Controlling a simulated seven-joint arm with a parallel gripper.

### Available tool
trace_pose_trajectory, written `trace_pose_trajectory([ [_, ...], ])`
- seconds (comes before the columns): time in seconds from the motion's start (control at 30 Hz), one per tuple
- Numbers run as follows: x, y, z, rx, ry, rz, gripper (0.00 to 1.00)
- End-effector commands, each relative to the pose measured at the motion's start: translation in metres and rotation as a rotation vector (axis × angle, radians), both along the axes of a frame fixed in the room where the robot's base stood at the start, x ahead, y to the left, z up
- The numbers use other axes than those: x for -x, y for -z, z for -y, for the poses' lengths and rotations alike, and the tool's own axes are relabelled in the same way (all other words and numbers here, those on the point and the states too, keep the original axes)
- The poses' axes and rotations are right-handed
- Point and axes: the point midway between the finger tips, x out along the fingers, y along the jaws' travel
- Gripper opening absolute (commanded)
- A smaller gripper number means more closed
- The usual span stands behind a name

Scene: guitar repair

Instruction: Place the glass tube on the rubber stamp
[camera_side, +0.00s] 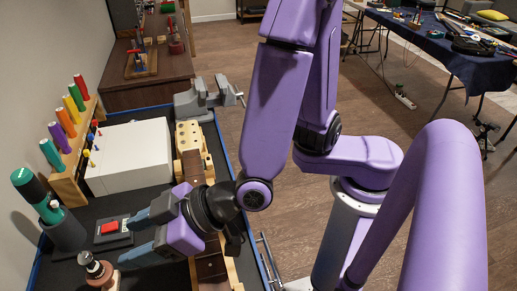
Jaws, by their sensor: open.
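My gripper (125,243) is open over the near part of the dark bench, its fingers pointing left, with nothing visible between them. A dark-knobbed object with a brownish body (97,270), possibly the rubber stamp, stands at the lower left, just left of the nearer fingertip. A small black block with a red top (108,228) lies just beyond the farther fingertip. I cannot make out the glass tube for certain; it may be hidden or too small to tell.
A dark green bottle-like thing (36,193) leans in a black cup (65,234) at the left. A wooden rack (70,188) holds several coloured handles. A white box (131,156), a vise (203,99) and a guitar neck (194,170) occupy the bench.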

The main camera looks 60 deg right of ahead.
Motion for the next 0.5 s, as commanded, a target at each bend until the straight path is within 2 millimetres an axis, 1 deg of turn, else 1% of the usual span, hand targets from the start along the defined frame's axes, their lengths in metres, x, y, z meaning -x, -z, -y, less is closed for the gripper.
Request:
trace_pose_trajectory([
  [0.07, 0.001, 0.001, 0.004, -0.002, -0.036, -0.051, 0.57],
  [0.17, 0.010, 0.004, 0.012, 0.009, -0.121, -0.155, 0.57],
  [0.27, 0.025, 0.005, 0.029, 0.045, -0.223, -0.267, 0.57],
  [0.37, 0.043, 0.006, 0.054, 0.106, -0.318, -0.366, 0.57],
  [0.47, 0.060, 0.007, 0.086, 0.190, -0.396, -0.450, 0.57],
  [0.5, 0.066, 0.007, 0.101, 0.230, -0.422, -0.477, 0.57],
])
